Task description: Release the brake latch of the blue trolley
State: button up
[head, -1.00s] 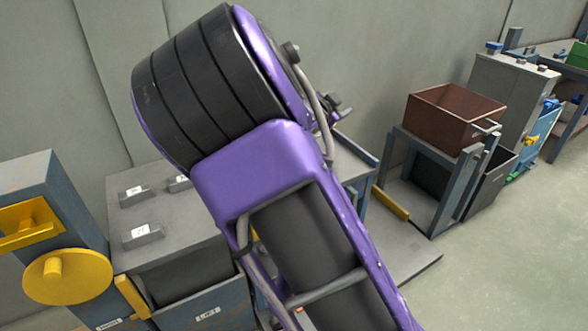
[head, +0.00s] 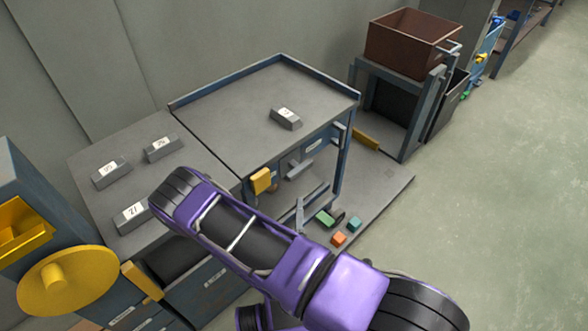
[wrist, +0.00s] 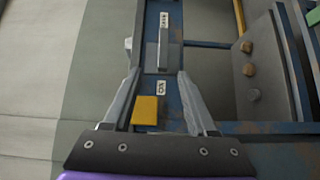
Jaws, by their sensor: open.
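A blue-framed unit with a grey top (head: 225,103) stands in the middle of the head view and seems to be the trolley. Its front carries labels, a grey bar handle (head: 300,170) and a yellow block (head: 262,181), which may be the brake latch. In the wrist view, a blue front with labels, the grey bar handle (wrist: 163,50) and the yellow block (wrist: 145,110) show between the fingers. My gripper (wrist: 159,75) is open, one finger on each side, with nothing held. Contact is not visible. My arm hides part of the unit's lower front.
A left bench (head: 85,165) holds several labelled ingots; one ingot (head: 285,118) lies on the unit's top. Small coloured blocks (head: 338,239) lie low near my arm. A brown bin (head: 410,40) sits on a stand behind. Floor (head: 480,200) on the right is clear.

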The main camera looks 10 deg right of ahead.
aim_at(299, 174)
jog(key=shift+n, duration=0.4)
jog(key=x, duration=1.1)
jog(key=b+x, duration=0.1)
jog(key=x, duration=0.4)
jog(key=shift+w+a+f, duration=0.15)
jog(key=shift+w+f, duration=0.1)
jog(key=shift+f, duration=0.05)
jog(key=shift+c, duration=0.3)
grip_shut()
